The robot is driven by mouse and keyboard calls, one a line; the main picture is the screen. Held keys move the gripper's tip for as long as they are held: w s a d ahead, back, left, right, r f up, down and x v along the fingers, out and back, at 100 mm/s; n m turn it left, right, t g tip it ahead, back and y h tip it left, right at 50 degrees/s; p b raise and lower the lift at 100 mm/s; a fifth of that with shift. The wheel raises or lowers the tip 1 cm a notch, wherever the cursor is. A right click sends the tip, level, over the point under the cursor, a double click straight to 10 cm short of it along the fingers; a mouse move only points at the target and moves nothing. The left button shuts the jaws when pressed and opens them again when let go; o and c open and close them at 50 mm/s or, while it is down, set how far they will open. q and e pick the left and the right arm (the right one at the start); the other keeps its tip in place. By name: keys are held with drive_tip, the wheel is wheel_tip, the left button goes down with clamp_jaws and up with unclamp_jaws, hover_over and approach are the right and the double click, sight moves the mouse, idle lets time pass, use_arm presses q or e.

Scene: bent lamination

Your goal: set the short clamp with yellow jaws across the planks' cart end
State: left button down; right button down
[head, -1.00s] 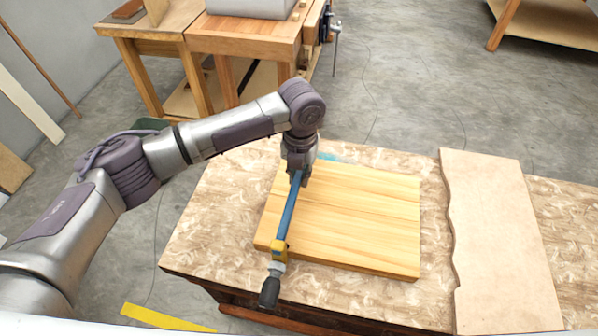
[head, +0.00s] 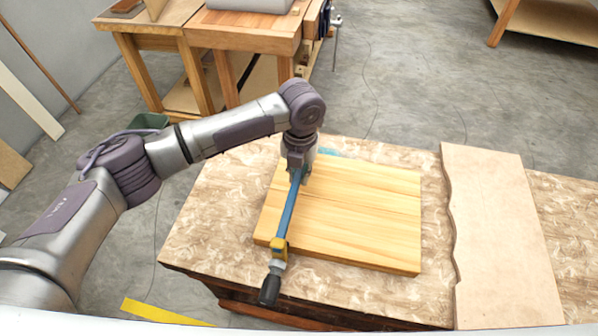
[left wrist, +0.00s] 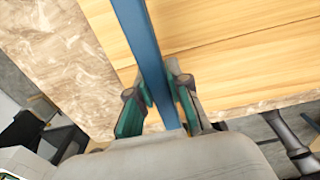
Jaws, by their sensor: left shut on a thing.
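The clamp (head: 287,212) has a blue bar, a yellow jaw (head: 279,246) and a dark handle (head: 270,288) at its near end. It lies across the left end of the pale planks (head: 360,215), with the handle past their near edge. My left gripper (head: 298,168) is shut on the blue bar near its far end; in the left wrist view the bar (left wrist: 146,45) runs between the two fingers (left wrist: 158,105). The clamp's far jaw is hidden by my gripper. I cannot tell whether the jaws touch the planks. My right gripper is not in view.
The planks lie on a mottled board-topped table (head: 215,225). A thin wavy-edged sheet (head: 497,235) lies to their right. A wooden workbench (head: 245,35) stands behind on the left. A yellow strip (head: 160,313) is on the floor at the front left.

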use_arm(q)
drive_tip(key=shift+f+b, duration=0.65)
drive_tip(key=shift+f, duration=1.25)
drive_tip(key=c, duration=1)
unclamp_jaws()
wheel_tip(320, 180, up, 12)
drive_tip(key=shift+w+d, duration=0.1)
drive_tip(key=shift+r+p, duration=3)
drive_tip(key=shift+p, duration=0.5)
